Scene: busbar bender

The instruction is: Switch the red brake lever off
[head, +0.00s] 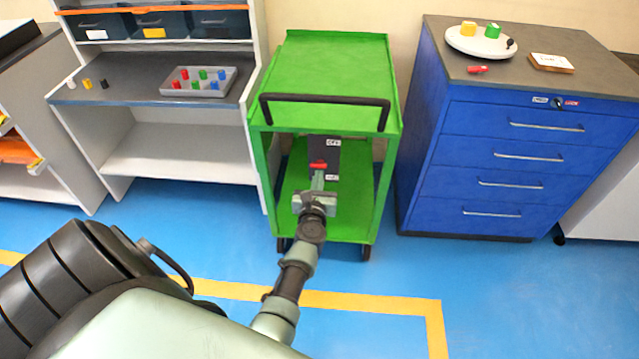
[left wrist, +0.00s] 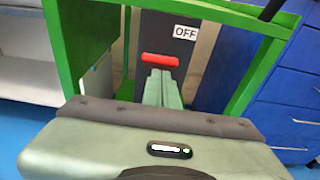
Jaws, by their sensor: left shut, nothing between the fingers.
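The red brake lever (head: 318,165) is a short red bar on a dark upright plate (head: 331,150) inside the green cart (head: 385,170). The plate has an OFF label (left wrist: 186,32) above the lever in the left wrist view, and a second white label below it in the head view. My left gripper (head: 317,177) is shut and empty, with its fingertips just below the lever. In the left wrist view the fingertips (left wrist: 161,71) reach the lower edge of the red lever (left wrist: 159,59); I cannot tell whether they touch. My right gripper is not in view.
The cart's black handle (head: 325,98) runs across its front above the lever. A blue drawer cabinet (head: 520,160) stands close on the right, and a grey workbench with a tray (head: 198,92) stands on the left. Blue floor is free in front.

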